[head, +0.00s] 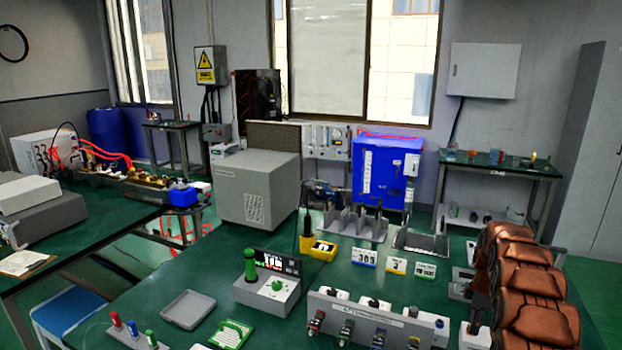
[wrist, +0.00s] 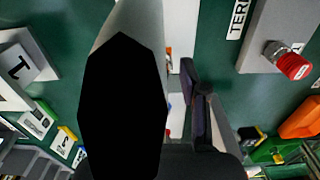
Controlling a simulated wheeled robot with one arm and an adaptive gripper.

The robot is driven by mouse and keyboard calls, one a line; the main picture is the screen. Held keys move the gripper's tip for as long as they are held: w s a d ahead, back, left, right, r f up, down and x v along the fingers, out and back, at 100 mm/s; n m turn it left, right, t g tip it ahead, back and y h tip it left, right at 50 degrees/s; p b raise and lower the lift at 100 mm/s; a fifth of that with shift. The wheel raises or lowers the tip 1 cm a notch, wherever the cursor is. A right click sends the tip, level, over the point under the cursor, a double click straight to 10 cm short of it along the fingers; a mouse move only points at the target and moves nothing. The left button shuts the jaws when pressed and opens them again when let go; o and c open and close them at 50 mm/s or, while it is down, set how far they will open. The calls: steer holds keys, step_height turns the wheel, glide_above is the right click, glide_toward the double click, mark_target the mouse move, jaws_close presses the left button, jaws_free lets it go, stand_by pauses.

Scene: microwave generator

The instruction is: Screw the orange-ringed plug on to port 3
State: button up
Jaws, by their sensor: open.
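A grey port panel (head: 372,318) stands at the front of the green table in the head view. I cannot tell which is the orange-ringed plug, and port numbers are unreadable. In the wrist view a red-capped connector (wrist: 293,65) with a metal collar sticks out of a grey housing. My gripper (wrist: 178,92) is open there; a large black shape hides much of it. I see nothing held.
A grey box with a green handle (head: 268,290) and an empty grey tray (head: 188,309) are left of the panel. Label cards (head: 396,265) stand behind it. Green tabletop (head: 150,275) is clear at the left.

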stand_by(0.9)
jaws_close()
stand_by(0.5)
steer(key=shift+r, duration=3)
steer(key=shift+b, duration=0.3)
steer(key=shift+s+d+f+b, duration=0.1)
steer(key=shift+s+d+b, duration=0.25)
steer(key=shift+s, duration=0.4)
steer(key=shift+s+d+f+b, duration=0.1)
steer(key=shift+s+d+b, duration=0.3)
steer(key=shift+s, duration=0.35)
steer(key=shift+s+d+b, duration=0.3)
steer(key=shift+s+b, duration=0.05)
steer(key=shift+s, duration=0.4)
steer(key=shift+s, duration=0.15)
